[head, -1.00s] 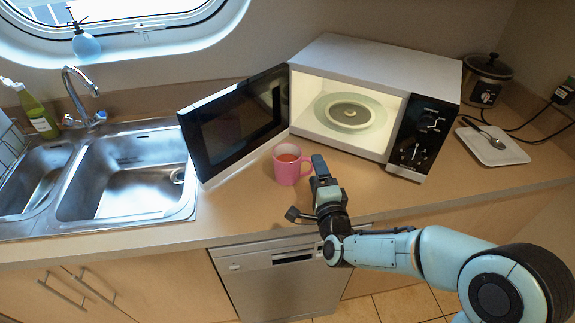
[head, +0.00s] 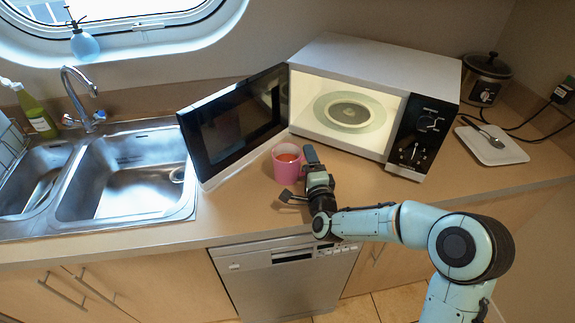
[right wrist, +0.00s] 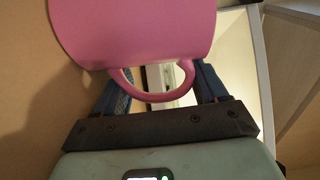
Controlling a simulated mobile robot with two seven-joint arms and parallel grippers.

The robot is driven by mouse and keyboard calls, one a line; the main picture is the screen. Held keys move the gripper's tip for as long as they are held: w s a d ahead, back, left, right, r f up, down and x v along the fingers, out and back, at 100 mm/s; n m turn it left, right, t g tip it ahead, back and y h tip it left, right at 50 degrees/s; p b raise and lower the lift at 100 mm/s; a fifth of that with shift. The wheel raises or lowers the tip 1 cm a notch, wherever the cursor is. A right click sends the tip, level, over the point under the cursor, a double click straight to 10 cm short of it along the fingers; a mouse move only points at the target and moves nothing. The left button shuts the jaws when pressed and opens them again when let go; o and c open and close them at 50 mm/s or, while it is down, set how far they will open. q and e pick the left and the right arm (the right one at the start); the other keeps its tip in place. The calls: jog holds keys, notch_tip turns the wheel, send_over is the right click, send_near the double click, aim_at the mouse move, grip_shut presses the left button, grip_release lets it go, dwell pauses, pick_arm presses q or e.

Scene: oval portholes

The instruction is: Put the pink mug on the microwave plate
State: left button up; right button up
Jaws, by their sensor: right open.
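My left gripper is not in view.
A double sink (head: 125,180) with a tap (head: 82,95) is at the left. A slow cooker (head: 486,78) and a white tray (head: 505,152) with a spoon are right of the microwave.

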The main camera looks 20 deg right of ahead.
jog(key=shift+c, duration=0.3)
grip_shut()
jog(key=shift+r, duration=0.1)
jog(key=shift+r, duration=0.1)
